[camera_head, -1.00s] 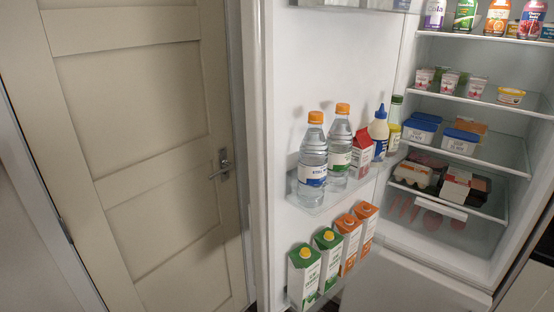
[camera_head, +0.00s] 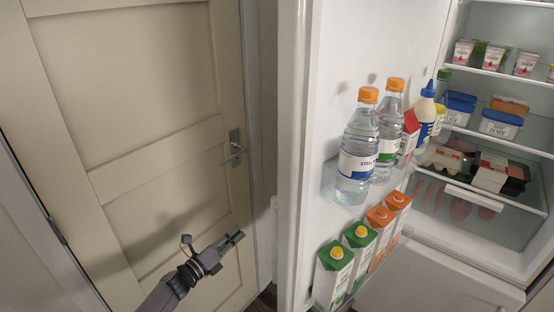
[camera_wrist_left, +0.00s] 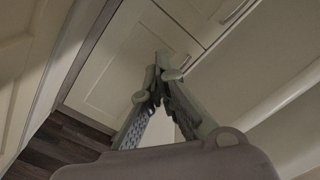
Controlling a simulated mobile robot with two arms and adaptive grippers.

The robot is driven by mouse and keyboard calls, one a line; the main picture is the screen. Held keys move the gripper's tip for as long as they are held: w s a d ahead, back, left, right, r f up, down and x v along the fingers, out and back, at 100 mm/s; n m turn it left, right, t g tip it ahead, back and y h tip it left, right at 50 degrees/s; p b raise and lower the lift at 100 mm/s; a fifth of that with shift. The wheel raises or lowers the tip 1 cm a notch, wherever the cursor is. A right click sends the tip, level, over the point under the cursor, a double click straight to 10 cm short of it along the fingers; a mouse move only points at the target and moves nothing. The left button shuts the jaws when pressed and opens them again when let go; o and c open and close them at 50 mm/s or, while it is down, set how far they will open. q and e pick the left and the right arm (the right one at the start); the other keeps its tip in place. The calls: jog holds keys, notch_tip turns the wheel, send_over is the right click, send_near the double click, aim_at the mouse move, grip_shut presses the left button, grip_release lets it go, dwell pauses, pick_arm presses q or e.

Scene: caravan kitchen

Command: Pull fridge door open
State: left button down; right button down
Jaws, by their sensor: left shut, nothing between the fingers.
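The fridge door (camera_head: 330,75) stands wide open in the head view, its inner face with shelves turned toward me. The fridge interior (camera_head: 480,215) shows at the right. My left gripper (camera_head: 239,236) is in front of the beige panel door, left of the fridge door's edge and apart from it. In the left wrist view its fingers (camera_wrist_left: 156,75) meet at the tips, shut and empty. The fridge door's outer face and handle are hidden. My right gripper is not in view.
The fridge door carries bottles (camera_head: 360,150) and cartons (camera_head: 333,272). The beige panel door (camera_head: 150,110) with a metal handle (camera_head: 235,147) is closed at the left. Cabinet fronts (camera_wrist_left: 150,50) and dark floor (camera_wrist_left: 50,150) show in the left wrist view.

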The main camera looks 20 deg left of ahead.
aim_at(277, 159)
pick_arm(q)
notch_tip(277, 159, up, 18)
jog(key=w+d+m+g+h+b, duration=0.15)
jog(key=m+h, duration=0.65)
jog(key=m, duration=0.8)
jog(key=s+d+r+m+g+h, duration=0.1)
jog(key=s+r+m+g, duration=0.3)
jog(key=m, duration=0.4)
jog(key=s+d+r+m+g+h+b, duration=0.1)
jog(key=s+d+r+m+g, duration=0.15)
jog(key=r+m, duration=0.45)
jog(key=s+r+m+g+h, duration=0.1)
jog(key=s+r+m+g, duration=0.1)
jog(key=r+m+g, duration=0.45)
jog(key=shift+m+t, duration=0.95)
jog(key=p+x, duration=0.1)
jog(key=x, duration=0.2)
jog(key=f+p+x, duration=0.1)
jog(key=p+x, duration=0.1)
jog(key=x, duration=0.1)
jog(key=f+p+x, duration=0.1)
jog(key=p+x, duration=0.1)
jog(key=x, duration=0.2)
jog(key=shift+w+f, duration=0.1)
jog(key=shift+f, duration=0.15)
